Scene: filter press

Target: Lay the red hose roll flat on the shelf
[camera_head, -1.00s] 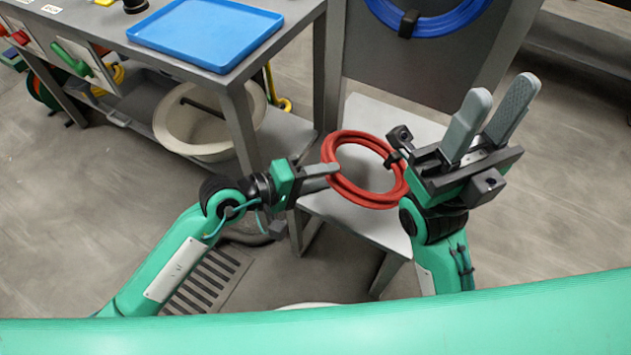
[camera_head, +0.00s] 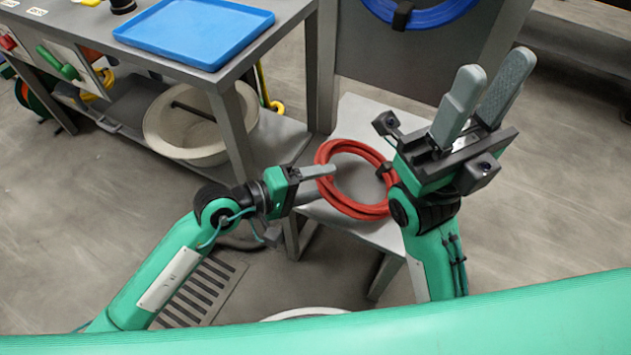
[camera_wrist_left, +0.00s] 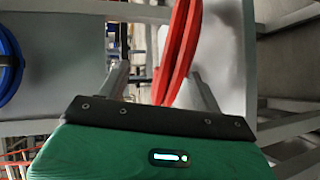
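The red hose roll (camera_head: 346,210), a coiled ring with a black tie (camera_head: 384,169) at its right, is over the light grey shelf (camera_head: 401,120). It looks roughly flat in the head view; whether all of it touches the shelf is unclear. My left gripper (camera_head: 326,171) is at the ring's left edge. In the left wrist view its fingers (camera_wrist_left: 160,88) are spread, and the red hose (camera_wrist_left: 176,50) shows edge-on between them, with gaps on both sides. My right gripper (camera_head: 482,92) is open and empty, fingers pointing up, right of the roll; its arm passes close to the ring's right edge.
A blue hose roll (camera_head: 425,14) hangs on the grey panel (camera_head: 385,60) behind the shelf. At left stands a grey table with a blue tray (camera_head: 195,30) and a round pale bin (camera_head: 190,145) underneath. A floor grate (camera_head: 200,290) lies at lower left. Floor at right is clear.

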